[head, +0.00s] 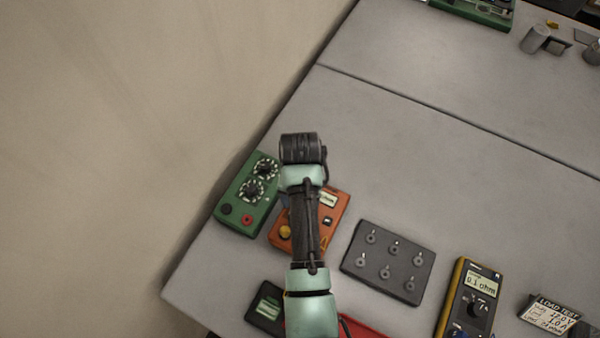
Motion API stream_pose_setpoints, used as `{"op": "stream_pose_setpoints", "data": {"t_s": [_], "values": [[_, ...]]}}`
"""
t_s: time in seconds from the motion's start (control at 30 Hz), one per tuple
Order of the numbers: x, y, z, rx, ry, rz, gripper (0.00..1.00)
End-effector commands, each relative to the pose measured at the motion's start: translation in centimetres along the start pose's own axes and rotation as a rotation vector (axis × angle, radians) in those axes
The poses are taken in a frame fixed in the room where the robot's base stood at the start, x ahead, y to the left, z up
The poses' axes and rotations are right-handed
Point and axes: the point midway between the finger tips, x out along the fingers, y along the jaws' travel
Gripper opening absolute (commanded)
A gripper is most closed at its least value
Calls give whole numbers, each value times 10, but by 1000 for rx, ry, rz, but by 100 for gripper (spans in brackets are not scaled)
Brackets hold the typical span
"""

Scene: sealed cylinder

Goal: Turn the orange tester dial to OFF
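The orange tester (335,207) lies on the grey bench, left of centre, partly covered by my arm. A small display (328,199), a small black part (327,221) and a yellow-orange round knob or button (285,231) show on its face. I cannot make out a dial pointer or an OFF mark; the middle of the tester is hidden behind my arm. My arm reaches up from the bottom over the tester, ending in a dark rounded link above it. My gripper's fingers do not show, so I cannot see whether they touch anything.
A green box with two dials (236,200) sits just left of the orange tester. A dark terminal block (388,262), a yellow multimeter (469,300) and a load test label (552,315) are to the right. A red item (365,328) lies below.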

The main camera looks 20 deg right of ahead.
Motion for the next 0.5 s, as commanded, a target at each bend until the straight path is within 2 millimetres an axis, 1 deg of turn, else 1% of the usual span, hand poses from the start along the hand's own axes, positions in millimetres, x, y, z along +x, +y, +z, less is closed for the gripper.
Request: {"op": "stream_pose_setpoints", "data": {"t_s": [0.1,0.2,0.5], "values": [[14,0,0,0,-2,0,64],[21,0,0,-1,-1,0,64],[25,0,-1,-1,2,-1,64]]}}
